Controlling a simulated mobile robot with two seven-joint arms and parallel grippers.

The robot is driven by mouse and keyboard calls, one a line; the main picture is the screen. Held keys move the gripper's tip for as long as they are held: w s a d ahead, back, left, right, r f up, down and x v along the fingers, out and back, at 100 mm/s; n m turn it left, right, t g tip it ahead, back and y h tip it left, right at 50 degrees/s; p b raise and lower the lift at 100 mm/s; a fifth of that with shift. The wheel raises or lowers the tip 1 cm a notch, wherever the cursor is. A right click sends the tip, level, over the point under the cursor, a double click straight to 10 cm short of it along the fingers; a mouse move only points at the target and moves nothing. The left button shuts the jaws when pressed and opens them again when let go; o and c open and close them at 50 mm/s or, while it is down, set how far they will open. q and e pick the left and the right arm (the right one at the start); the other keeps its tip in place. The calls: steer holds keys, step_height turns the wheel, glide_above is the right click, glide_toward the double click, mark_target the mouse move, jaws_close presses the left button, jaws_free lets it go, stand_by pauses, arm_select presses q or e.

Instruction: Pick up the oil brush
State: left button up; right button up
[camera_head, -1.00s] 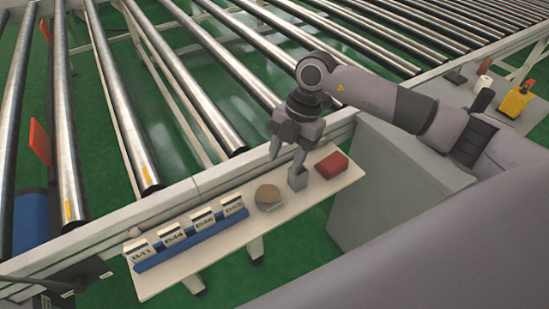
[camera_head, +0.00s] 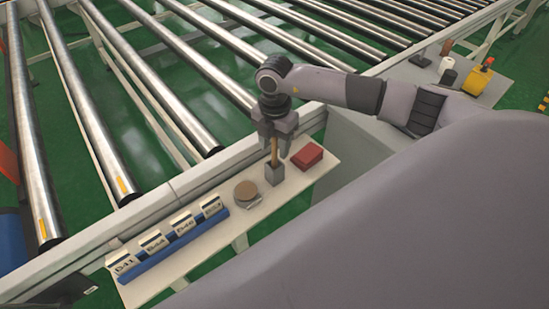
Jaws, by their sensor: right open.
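The oil brush (camera_head: 274,153) shows as a thin, light-brown wooden handle standing upright in a small grey holder (camera_head: 275,174) on the narrow shelf. Its lower end is hidden inside the holder. My right gripper (camera_head: 275,152) points down over the holder with its fingers apart. The handle shows between the two fingers, and its top is hidden by the gripper. I cannot tell whether a finger touches it. My left gripper is not in view.
The white shelf (camera_head: 222,232) also bears a red box (camera_head: 307,156), a round brown-topped tin (camera_head: 247,192) and a blue rack (camera_head: 176,246) of labelled cards. Metal rollers (camera_head: 90,110) lie behind it. A yellow item (camera_head: 478,77) stands on the far-right table.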

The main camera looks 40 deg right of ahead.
jaws_close()
